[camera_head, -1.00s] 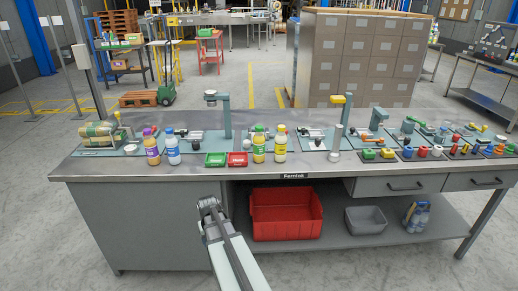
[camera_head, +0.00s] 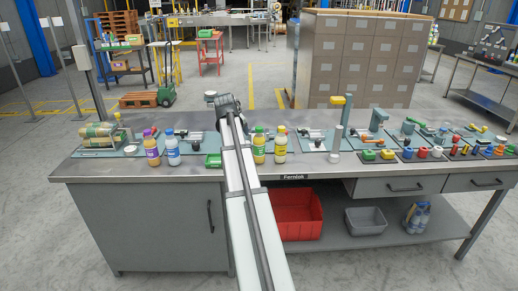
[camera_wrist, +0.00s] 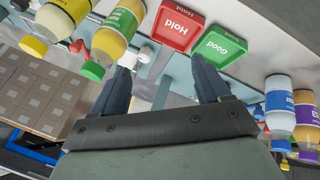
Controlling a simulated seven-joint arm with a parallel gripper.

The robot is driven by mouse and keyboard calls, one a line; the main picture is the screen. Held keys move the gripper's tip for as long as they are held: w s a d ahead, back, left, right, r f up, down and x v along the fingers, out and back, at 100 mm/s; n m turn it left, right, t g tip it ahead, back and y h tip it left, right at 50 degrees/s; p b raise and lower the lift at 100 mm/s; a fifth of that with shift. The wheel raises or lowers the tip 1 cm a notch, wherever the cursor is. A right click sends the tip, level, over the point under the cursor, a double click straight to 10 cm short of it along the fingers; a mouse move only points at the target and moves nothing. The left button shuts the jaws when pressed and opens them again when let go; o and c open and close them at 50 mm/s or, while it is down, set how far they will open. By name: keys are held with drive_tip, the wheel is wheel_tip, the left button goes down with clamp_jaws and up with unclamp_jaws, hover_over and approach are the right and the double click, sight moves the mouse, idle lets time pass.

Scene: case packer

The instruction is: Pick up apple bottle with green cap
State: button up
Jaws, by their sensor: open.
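The apple bottle with the green cap (camera_head: 259,147) stands upright on the workbench, just right of my arm in the head view. It has a yellowish body and a green label. In the wrist view the apple bottle (camera_wrist: 120,27) appears inverted at the upper left, its green cap beside my left finger. My gripper (camera_wrist: 160,70) is open and empty, with both fingers spread and apart from the bottle. In the head view my arm reaches over the bench, and the fingertips cannot be made out.
A yellow-capped bottle (camera_head: 280,149) stands close right of the apple bottle. A purple-labelled bottle (camera_head: 152,152) and a blue-labelled bottle (camera_head: 173,152) stand left. The green Good tray (camera_head: 213,160) is left of my arm; the red Hold tray (camera_wrist: 178,24) shows in the wrist view.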

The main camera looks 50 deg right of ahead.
sight(258, 128)
drive_tip(key=d+r+n+g+h, duration=0.15)
drive_tip(key=d+r+n, duration=0.35)
drive_tip(key=r+n, duration=0.5)
drive_tip(key=d+f+n, duration=0.2)
drive_tip(key=f+n, duration=0.1)
drive_tip(key=f, duration=0.1)
drive_tip(key=d+f+n+g, duration=0.1)
drive_tip(key=d+f+n, duration=0.2)
drive_tip(key=f+n, duration=0.1)
drive_tip(key=s+d+f+n, duration=0.1)
drive_tip(key=d+f+n, duration=0.2)
drive_tip(key=f, duration=0.1)
drive_tip(key=shift+f+n+g, duration=0.3)
drive_tip(key=shift+n+g, duration=0.05)
drive_tip(key=shift+n, duration=0.05)
drive_tip(key=shift+a, duration=0.15)
clamp_jaws()
idle(0.6)
